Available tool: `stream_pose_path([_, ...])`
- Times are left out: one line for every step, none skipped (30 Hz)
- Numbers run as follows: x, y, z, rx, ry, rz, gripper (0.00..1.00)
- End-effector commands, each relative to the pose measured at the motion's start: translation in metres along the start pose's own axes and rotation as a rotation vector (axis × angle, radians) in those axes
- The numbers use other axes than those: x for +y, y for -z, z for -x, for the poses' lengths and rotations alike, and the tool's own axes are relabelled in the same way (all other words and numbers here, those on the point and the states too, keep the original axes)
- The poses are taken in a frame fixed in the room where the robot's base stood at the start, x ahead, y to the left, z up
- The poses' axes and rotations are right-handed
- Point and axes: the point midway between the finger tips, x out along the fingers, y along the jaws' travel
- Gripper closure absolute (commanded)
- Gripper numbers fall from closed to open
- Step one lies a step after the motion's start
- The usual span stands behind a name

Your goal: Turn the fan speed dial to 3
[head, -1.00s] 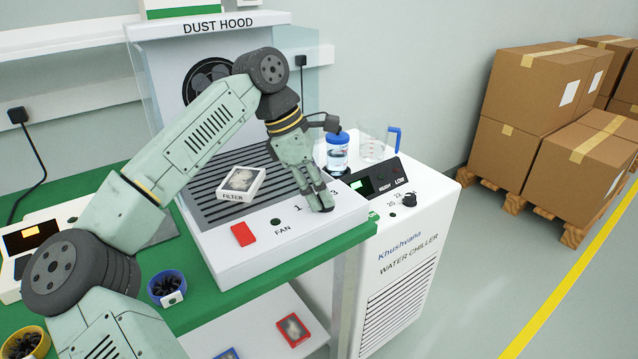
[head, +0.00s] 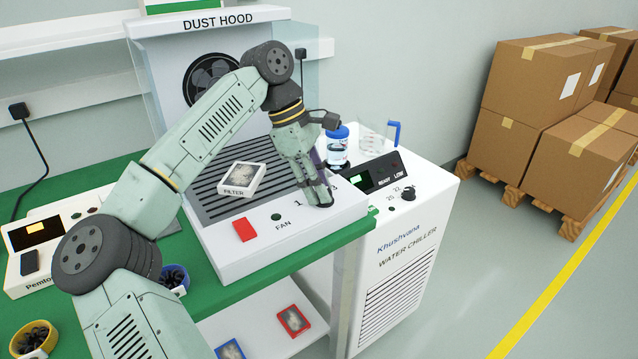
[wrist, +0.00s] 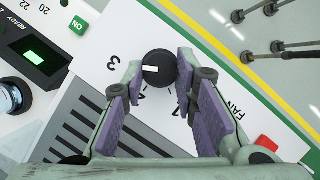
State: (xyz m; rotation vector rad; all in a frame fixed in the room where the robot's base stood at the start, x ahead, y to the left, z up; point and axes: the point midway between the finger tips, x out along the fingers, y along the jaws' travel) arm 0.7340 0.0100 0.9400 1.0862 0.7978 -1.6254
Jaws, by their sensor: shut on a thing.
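The fan speed dial (wrist: 161,70) is a black round knob with a white pointer line on the hood's white front panel. In the wrist view its pointer faces left, close to the printed 3. Part of the 2 shows below the dial. My gripper (wrist: 160,76) is shut on the dial, with one finger on each side. In the head view my gripper (head: 319,202) reaches down to the panel of the dust hood (head: 225,262) and hides the dial. The 1 and part of the 3 show beside the fingers.
A red switch (head: 245,230) and a filter (head: 241,179) are on the hood. The water chiller (head: 408,235) stands to the right with a blue-lidded jar (head: 338,148) and a clear jug (head: 374,140). Boxes on a pallet stand farther right.

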Motion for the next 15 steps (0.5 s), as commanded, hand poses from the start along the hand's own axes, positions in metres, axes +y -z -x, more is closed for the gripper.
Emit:
stream_pose_path([-0.0004,-0.0002,-0.0006,0.0,0.002,-0.002,1.0])
stream_pose_path([-0.0004,-0.0001,-0.0006,0.0,0.002,-0.001,0.73])
stream_pose_path([-0.0004,-0.0002,-0.0006,0.0,0.002,-0.001,0.7])
stream_pose_path([-0.0004,-0.0002,-0.0006,0.0,0.002,-0.001,0.68])
stream_pose_path([-0.0004,-0.0002,-0.0005,0.0,0.002,-0.001,0.66])
stream_pose_path([-0.0003,-0.0002,-0.0005,0.0,0.002,-0.001,0.64])
stream_pose_path([-0.0003,-0.0002,-0.0005,0.0,0.002,-0.001,0.62])
stream_pose_path([-0.0003,-0.0001,-0.0004,0.0,0.001,-0.001,0.6])
stream_pose_path([-0.0003,-0.0001,-0.0004,0.0,0.001,0.0,0.57])
stream_pose_path([-0.0003,-0.0001,-0.0004,0.0,0.001,0.0,0.55])
stream_pose_path([-0.0002,-0.0001,-0.0003,0.0,0.001,0.0,0.53])
stream_pose_path([-0.0002,-0.0001,-0.0003,0.0,0.001,0.0,0.53])
stream_pose_path([-0.0002,-0.0001,-0.0003,0.0,0.001,0.0,0.53])
stream_pose_path([-0.0002,-0.0001,-0.0002,0.0,0.001,0.0,0.53])
stream_pose_path([-0.0002,-0.0001,-0.0002,0.0,0.001,0.0,0.53])
